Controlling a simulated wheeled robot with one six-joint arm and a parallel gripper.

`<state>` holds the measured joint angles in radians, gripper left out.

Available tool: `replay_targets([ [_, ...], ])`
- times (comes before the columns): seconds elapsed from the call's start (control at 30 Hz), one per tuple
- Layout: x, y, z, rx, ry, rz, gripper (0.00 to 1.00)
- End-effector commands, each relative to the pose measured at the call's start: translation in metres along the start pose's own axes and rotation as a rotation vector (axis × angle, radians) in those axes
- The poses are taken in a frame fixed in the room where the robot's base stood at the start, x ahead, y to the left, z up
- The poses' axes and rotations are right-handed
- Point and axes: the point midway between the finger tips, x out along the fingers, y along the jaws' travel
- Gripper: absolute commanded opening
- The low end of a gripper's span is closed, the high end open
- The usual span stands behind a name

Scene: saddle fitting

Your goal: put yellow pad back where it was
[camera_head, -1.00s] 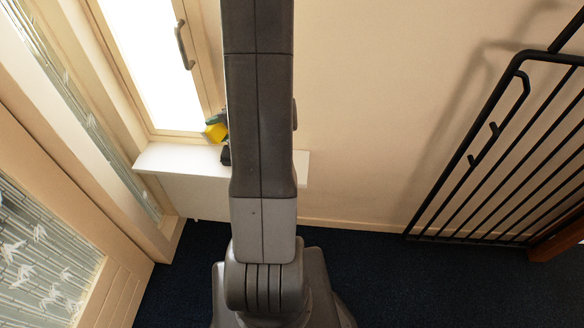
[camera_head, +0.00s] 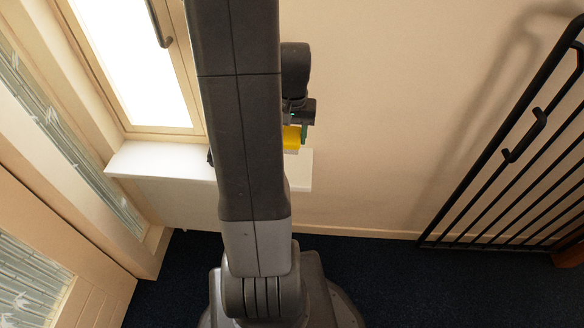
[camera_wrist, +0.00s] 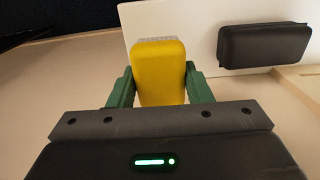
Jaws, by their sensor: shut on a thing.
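The yellow pad (camera_wrist: 160,72) is held between the two green fingers of my gripper (camera_wrist: 159,82) in the wrist view. A pale grey strip shows along its far edge. In the head view the pad (camera_head: 291,137) shows just right of my arm, by the right end of the white shelf (camera_head: 160,162). My gripper (camera_head: 303,132) is partly hidden there by my arm. In the wrist view the pad's far end overlaps the edge of the white shelf (camera_wrist: 205,25); I cannot tell whether they touch.
A black pad-like block (camera_wrist: 262,45) lies on the shelf, right of the yellow pad in the wrist view. A bright window (camera_head: 140,60) stands above the shelf's left part. A black metal railing (camera_head: 500,170) is at the right. The wall between is bare.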

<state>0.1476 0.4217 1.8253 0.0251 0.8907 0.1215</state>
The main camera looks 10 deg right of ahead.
Motion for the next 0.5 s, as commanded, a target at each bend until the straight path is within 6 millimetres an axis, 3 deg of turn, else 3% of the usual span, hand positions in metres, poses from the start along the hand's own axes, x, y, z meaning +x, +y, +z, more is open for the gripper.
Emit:
replay_targets([
  [0.3, 0.047, 0.008, -0.005, -0.005, -0.006, 0.021, 0.27],
  [0.5, 0.063, 0.008, -0.005, -0.005, -0.003, 0.02, 0.27],
])
